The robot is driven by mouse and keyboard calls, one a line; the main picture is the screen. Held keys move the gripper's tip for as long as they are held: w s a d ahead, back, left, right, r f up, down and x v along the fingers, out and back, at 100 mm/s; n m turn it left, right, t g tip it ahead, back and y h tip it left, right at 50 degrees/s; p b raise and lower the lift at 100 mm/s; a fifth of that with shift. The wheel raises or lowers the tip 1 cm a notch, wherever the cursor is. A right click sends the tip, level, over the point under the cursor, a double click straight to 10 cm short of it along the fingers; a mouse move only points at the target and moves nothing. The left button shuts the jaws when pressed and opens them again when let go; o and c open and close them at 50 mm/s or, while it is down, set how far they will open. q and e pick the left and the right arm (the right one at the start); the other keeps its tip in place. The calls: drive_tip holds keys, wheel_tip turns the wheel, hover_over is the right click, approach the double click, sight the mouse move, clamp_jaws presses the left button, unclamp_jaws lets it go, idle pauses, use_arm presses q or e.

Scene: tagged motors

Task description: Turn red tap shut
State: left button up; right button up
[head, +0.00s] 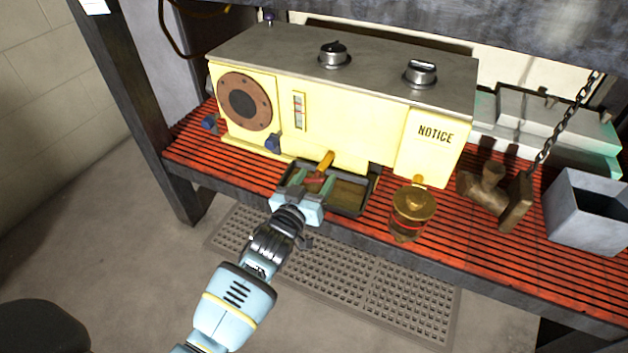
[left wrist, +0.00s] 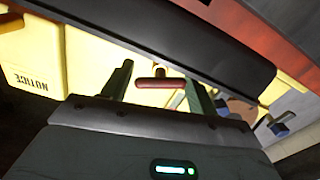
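The red tap handle (head: 314,181) is a short red bar below a yellow spout (head: 325,161) on the front of the yellow machine (head: 350,130). In the left wrist view my left gripper (left wrist: 158,85) shows both green-grey fingers apart. How deep the handle sits between them is hard to tell. My right gripper is not in view.
A dark drip tray (head: 350,196) lies under the spout. A brass jar (head: 411,213), a brown metal fitting (head: 489,188) and a grey bin (head: 588,212) stand to the right on the red slatted bench (head: 455,222). Blue knobs (head: 273,142) stick out from the machine.

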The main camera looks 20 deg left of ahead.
use_arm(q)
drive_tip(key=c, duration=0.5)
drive_tip(key=shift+c, duration=0.6)
drive_tip(key=m+p, duration=0.1)
drive_tip(key=m, duration=0.1)
drive_tip(key=shift+m, duration=0.3)
drive_tip(key=shift+m+p, duration=0.45)
drive_tip(key=shift+m, duration=0.75)
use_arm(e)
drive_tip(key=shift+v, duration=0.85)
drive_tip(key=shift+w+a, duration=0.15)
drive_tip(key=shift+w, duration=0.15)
use_arm(q)
drive_tip(key=o, duration=0.9)
